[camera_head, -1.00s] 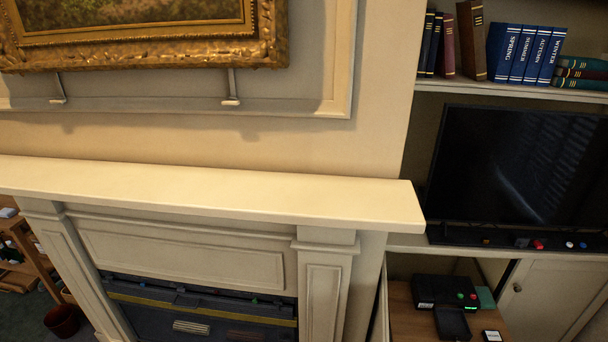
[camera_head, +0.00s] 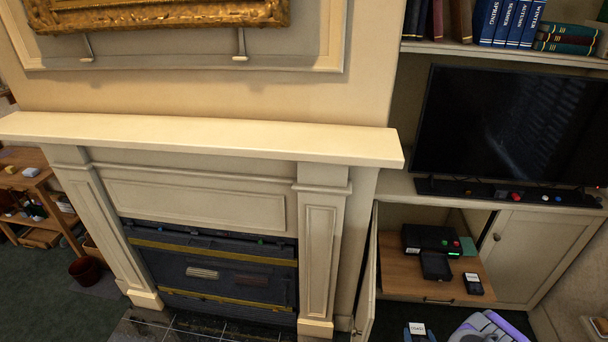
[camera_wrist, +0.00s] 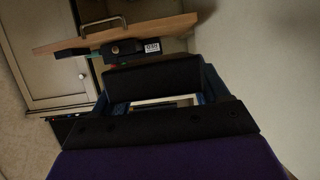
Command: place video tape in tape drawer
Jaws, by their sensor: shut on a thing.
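My gripper (camera_head: 418,335) is at the bottom edge of the head view, shut on a dark tape with a white label (camera_head: 417,327). In the wrist view my gripper (camera_wrist: 160,95) has blue fingers either side of a black block (camera_wrist: 150,78), which seems to be the held tape. A wooden pull-out board or drawer (camera_head: 400,277) with a front handle sits in the open cabinet, up and right of my gripper and apart from it. The wrist view shows this wooden board (camera_wrist: 70,43) upside down. I cannot tell whether it is the tape drawer.
A black device (camera_head: 430,238) with red and green buttons and a small black labelled item (camera_head: 473,283) stand on the board. An open cabinet door (camera_head: 366,285) stands left of it. A television (camera_head: 510,125) is above. The fireplace (camera_head: 215,270) is left.

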